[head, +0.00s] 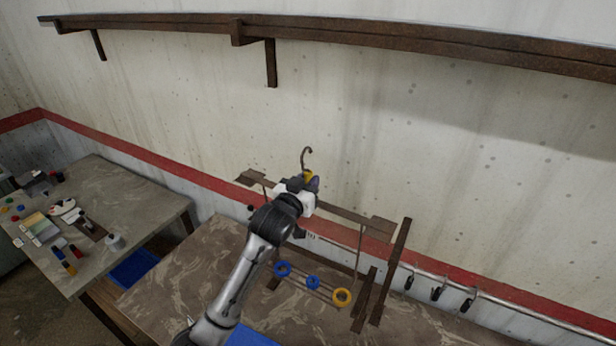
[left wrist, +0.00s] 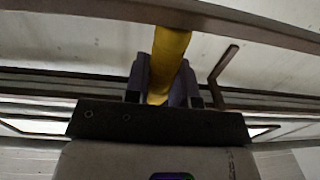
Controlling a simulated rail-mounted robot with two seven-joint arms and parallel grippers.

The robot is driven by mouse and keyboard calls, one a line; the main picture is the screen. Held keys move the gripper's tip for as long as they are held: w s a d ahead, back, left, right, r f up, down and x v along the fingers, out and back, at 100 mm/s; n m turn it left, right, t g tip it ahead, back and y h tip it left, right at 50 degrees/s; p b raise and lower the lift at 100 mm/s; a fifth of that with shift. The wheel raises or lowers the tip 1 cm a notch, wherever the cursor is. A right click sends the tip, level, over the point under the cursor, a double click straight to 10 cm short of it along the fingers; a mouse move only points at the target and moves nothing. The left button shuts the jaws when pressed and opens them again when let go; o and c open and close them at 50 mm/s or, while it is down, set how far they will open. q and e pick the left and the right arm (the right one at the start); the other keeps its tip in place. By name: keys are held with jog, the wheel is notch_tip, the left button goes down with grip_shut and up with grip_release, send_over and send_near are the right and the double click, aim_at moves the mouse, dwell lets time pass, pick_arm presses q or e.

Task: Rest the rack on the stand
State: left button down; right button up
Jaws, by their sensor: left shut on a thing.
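My left gripper (head: 308,182) is shut on the yellow grip (left wrist: 172,55) of the rack. The rack has a hook (head: 306,155) on top, a long brown top bar (head: 345,215) and thin rods hanging down. Two blue rings (head: 283,269) and a yellow ring (head: 341,297) show at its lower rods. The brown stand (head: 393,268) has slanting bars at the right of the workbench. The rack's right end is close beside it in the picture; I cannot tell whether they touch. My arm hides part of the rack and stand. The gripper also shows in the left wrist view (left wrist: 164,88).
The workbench (head: 190,270) carries the stand. A brown rail (head: 350,32) runs high along the wall. Black hooks (head: 437,292) hang from a wall bar at the right. A second table (head: 130,205) at the left holds small items and a white cup (head: 115,241).

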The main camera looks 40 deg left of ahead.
pick_arm(q)
send_over(308, 233)
jog(key=s, duration=0.1)
jog(key=shift+s+d+f, duration=0.1)
jog(key=shift+d+f, duration=0.15)
jog(key=shift+f, duration=1.3)
jog(key=shift+d+f, duration=0.2)
jog(key=shift+f, duration=1.3)
jog(key=shift+f+b, duration=4.75)
jog(key=shift+f, duration=1.45)
jog(key=shift+r, duration=0.15)
jog(key=shift+a, duration=0.1)
